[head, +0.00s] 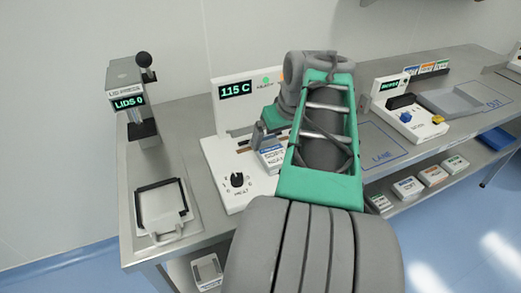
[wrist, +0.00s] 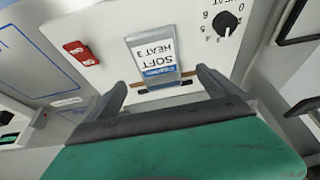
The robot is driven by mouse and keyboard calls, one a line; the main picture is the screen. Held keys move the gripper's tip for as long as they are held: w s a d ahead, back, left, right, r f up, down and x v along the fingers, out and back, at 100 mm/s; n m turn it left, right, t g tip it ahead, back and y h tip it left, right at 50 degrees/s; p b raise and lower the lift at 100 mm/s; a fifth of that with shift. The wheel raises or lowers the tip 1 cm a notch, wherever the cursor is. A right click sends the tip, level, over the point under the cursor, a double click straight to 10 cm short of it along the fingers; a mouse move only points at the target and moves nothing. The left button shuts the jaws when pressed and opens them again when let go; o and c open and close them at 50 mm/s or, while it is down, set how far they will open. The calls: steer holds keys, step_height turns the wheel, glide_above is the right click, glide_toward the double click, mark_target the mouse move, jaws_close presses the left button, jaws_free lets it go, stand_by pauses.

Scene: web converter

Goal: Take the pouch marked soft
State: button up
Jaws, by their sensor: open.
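The pouch marked soft (wrist: 153,57) shows in the wrist view with a white label reading "SOFT HEAT 3" and a blue band. It is at a dark slot in the white heat unit (wrist: 110,25), and how deep it sits is hidden. In the head view the pouch (head: 271,158) is just in front of my arm. My gripper (wrist: 160,82) is open, with one dark finger on each side of the pouch's near end. The fingers appear apart from it. In the head view my arm hides much of the gripper.
The heat unit's display (head: 235,90) reads 115 C, and its heat knob (head: 237,181) is at front left. A red switch (wrist: 82,53) shows near the slot. A lid press (head: 128,95) and a framed tray (head: 162,210) stand left. Labelled boxes (head: 408,187) sit on the lower shelf.

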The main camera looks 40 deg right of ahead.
mark_target(273, 152)
steer(key=x, duration=0.7)
steer(key=shift+s+d+f, duration=0.1)
steer(key=shift+d+f, duration=0.05)
steer(key=shift+f, duration=0.05)
steer(key=shift+c, duration=0.4)
steer(key=c, duration=1.2)
steer(key=shift+c, duration=0.8)
steer(key=shift+r, duration=0.15)
